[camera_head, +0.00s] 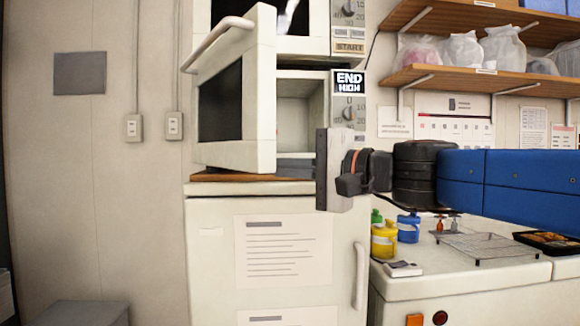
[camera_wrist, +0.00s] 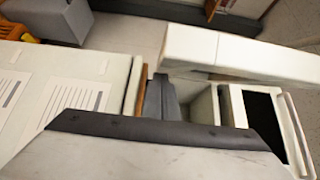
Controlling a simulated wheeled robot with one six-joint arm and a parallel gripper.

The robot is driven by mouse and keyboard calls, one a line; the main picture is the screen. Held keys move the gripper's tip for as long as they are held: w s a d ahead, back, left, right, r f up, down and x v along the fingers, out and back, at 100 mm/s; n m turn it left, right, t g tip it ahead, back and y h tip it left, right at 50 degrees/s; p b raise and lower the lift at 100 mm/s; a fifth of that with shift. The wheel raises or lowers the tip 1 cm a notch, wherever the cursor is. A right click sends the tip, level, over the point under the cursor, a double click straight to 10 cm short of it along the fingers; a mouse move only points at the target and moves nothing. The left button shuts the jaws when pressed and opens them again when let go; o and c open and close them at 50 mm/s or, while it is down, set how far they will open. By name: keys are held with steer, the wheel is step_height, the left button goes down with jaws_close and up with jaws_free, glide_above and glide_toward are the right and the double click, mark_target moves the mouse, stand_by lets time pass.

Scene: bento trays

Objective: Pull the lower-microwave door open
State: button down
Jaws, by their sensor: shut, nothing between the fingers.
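The lower microwave's door (camera_head: 262,100) stands well open in the head view, swung out to the left, with a dark window and a pale bar handle (camera_head: 216,45). It also shows edge-on as a white slab in the wrist view (camera_wrist: 245,50). The lower microwave's cavity (camera_head: 301,101) is exposed and looks empty. My gripper (camera_head: 293,168) is shut and empty, low in front of the cavity on the inner side of the door. Its dark fingers also show in the wrist view (camera_wrist: 160,98). Whether they touch the door I cannot tell.
The upper microwave (camera_head: 318,20) sits directly above, its dark window (camera_wrist: 262,115) in the wrist view. A white fridge (camera_head: 215,255) is underneath. Bottles (camera_head: 384,240) and a wire rack (camera_head: 480,248) stand on the right counter.

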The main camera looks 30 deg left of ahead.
steer(key=s+a, duration=0.9)
steer(key=s, duration=0.5)
